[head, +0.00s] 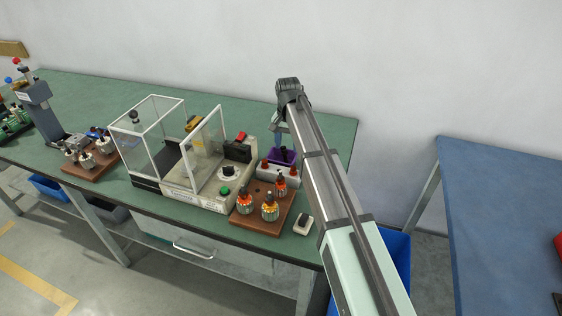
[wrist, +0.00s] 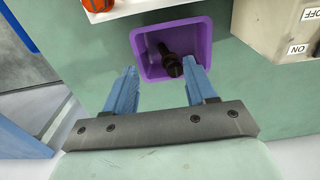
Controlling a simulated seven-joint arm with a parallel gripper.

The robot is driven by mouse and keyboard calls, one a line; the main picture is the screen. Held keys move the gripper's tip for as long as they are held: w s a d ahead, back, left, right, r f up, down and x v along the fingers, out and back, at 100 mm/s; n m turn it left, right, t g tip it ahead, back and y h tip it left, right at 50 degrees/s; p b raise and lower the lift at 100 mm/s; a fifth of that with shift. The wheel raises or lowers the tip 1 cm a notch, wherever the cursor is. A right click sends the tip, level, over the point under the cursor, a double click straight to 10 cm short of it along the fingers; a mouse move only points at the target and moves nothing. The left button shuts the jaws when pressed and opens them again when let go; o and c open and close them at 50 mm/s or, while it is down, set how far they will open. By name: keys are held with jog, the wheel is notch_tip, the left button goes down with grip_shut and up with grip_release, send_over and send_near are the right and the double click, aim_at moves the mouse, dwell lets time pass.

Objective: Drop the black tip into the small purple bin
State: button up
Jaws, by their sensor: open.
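The small purple bin (wrist: 205,40) sits on the green bench top. It also shows in the head view (head: 272,152), partly behind my arm and a pale block. A black tip (wrist: 170,60) lies inside the bin in the wrist view, leaning toward its near right side. My gripper (wrist: 160,82) is open, its two blue fingers apart over the near edge of the bin. The right finger reaches over the bin's near right corner; the left finger is just outside the near left corner.
A machine (head: 210,180) with a clear guard stands left of the bin. A wooden board (head: 262,212) with several wound armatures is in front. A blue table (head: 510,210) is at right.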

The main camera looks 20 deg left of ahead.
notch_tip(320, 180, up, 11)
dwell(0.4)
dwell(0.4)
